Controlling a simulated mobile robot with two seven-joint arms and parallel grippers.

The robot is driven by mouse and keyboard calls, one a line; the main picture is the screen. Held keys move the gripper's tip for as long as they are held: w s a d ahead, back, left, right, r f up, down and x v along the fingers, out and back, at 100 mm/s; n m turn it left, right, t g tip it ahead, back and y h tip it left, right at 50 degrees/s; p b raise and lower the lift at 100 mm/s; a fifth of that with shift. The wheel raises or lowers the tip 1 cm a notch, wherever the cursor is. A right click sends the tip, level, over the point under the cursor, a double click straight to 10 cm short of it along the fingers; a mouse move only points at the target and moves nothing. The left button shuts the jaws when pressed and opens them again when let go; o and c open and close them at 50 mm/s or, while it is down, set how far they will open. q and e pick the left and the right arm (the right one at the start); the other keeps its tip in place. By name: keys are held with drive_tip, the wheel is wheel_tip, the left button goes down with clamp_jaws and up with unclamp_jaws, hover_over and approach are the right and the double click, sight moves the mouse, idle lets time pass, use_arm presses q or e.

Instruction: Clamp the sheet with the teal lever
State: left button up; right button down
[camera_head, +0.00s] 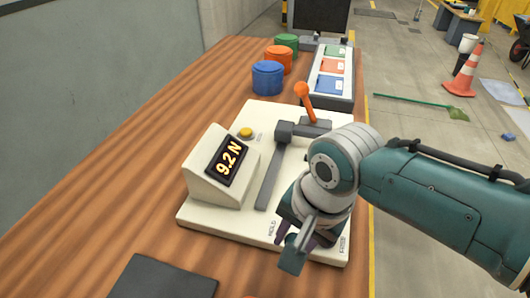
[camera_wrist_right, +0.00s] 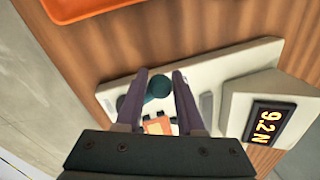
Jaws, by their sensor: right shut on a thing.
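The cream clamp fixture (camera_head: 200,215) stands on the wooden table, its display (camera_head: 229,160) reading 9.2 N. My right gripper (camera_head: 300,240) is low over the fixture's front edge. The teal lever (camera_head: 292,256) sticks out below its fingers in the head view. In the right wrist view its round teal knob (camera_wrist_right: 158,86) sits between the two purple fingers, which are shut on it. A small orange part (camera_wrist_right: 158,125) shows below the knob. I cannot make out the sheet; my right wrist hides part of the fixture. My left gripper is out of view.
An orange-knobbed lever (camera_head: 303,90) and a yellow button (camera_head: 246,132) are on the fixture. A dark pad (camera_head: 160,280) lies in front. The table's left side is clear.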

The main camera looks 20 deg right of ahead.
drive_tip(key=w+m, duration=0.2)
drive_tip(key=m, duration=0.1)
drive_tip(key=shift+w+f+m+h, duration=0.1)
drive_tip(key=shift+w+m+h, duration=0.1)
drive_tip(key=shift+m+h, duration=0.1)
drive_tip(key=shift+w+d+m+t+h+b, duration=0.2)
drive_tip(key=shift+w+m, duration=0.3)
drive_tip(key=shift+m, duration=0.35)
drive_tip(key=shift+w+d+m+t+h+b, duration=0.15)
drive_tip(key=shift+w+m+b, duration=0.25)
drive_tip(key=shift+m, duration=0.45)
drive_tip(key=shift+w+d, duration=0.1)
drive_tip(key=shift+w, duration=0.1)
drive_tip(key=c, duration=0.9)
unclamp_jaws()
drive_tip(key=o, duration=0.4)
drive_tip(key=shift+c, duration=0.2)
